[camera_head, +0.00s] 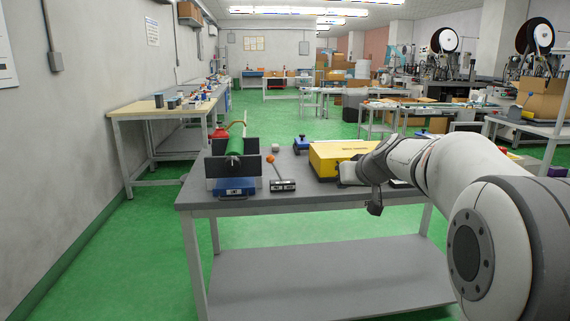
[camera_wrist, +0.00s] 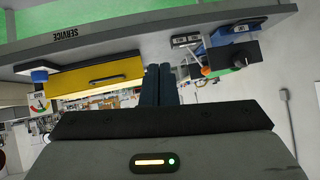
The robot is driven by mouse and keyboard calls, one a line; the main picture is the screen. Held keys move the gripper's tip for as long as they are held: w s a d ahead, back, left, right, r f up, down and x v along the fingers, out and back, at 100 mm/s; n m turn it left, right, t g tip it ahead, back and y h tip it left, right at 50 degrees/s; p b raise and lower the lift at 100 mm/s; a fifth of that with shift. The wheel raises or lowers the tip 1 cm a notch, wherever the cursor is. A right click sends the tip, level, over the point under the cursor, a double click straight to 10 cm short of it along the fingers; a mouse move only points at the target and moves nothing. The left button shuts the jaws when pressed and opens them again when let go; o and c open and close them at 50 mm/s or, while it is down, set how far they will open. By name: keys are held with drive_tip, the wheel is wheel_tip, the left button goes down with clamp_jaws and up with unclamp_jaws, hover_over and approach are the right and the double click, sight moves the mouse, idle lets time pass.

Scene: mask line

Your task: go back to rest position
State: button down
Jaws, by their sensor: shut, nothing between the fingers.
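My arm (camera_head: 430,160) reaches from the right over the front table, and its end covers part of the yellow box in the head view. My gripper (camera_wrist: 158,72) shows in the wrist view as two dark fingers pressed together with nothing between them. In that view the fingers overlap the right end of the yellow box (camera_wrist: 95,77). I cannot tell whether they touch it. The fingertips are not clear in the head view.
The grey table (camera_head: 300,205) holds the yellow box (camera_head: 335,155), a dark stand with a green roll (camera_head: 236,145), a blue case (camera_head: 235,187), an orange-knobbed tool (camera_head: 280,180) and a blue item (camera_head: 301,143). A workbench (camera_head: 150,108) stands left. Green floor is clear between them.

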drive_tip(key=s+r+m+g+h+p, duration=0.1)
drive_tip(key=s+r+g+p, duration=0.2)
drive_tip(key=s+p, duration=0.8)
drive_tip(key=s+r+m+g+h+p, duration=0.1)
drive_tip(key=s+r+g+p, duration=0.3)
drive_tip(key=s+p, duration=0.6)
drive_tip(key=s+h, duration=0.1)
drive_tip(key=s, duration=1.3)
drive_tip(key=shift+s+a+r+h+p, duration=0.3)
drive_tip(key=shift+s+r+p, duration=0.05)
